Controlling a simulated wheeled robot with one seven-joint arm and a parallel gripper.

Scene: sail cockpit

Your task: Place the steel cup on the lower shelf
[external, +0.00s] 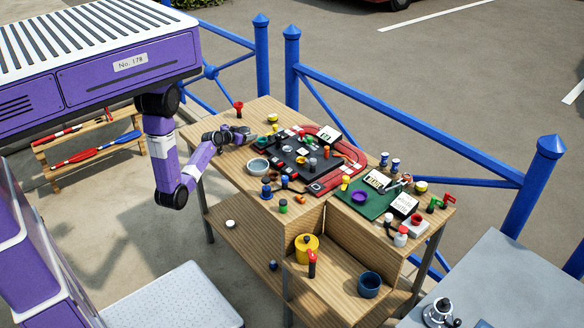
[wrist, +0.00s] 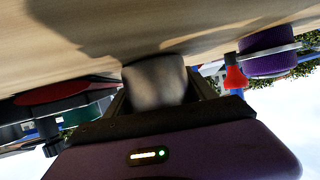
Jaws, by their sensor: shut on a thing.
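My gripper (external: 236,136) is low over the left part of the upper table top, beside the dark tray with the red rim. In the wrist view its dark jaws are shut on a grey, blurred cylindrical thing (wrist: 155,82), which looks like the steel cup. The wooden surface fills the top of that view, close to the cup; I cannot tell whether they touch. In the external view the cup is too small and too covered by the gripper to make out. The lower shelf (external: 238,243) lies under the table top, partly hidden by it.
A white round thing (external: 230,223) and a small blue thing (external: 272,265) are on the lower shelf, with bare wood between. A grey bowl (external: 258,166) and several small coloured things crowd the top. A yellow pot (external: 307,248) stands on the front step. Blue railings run behind.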

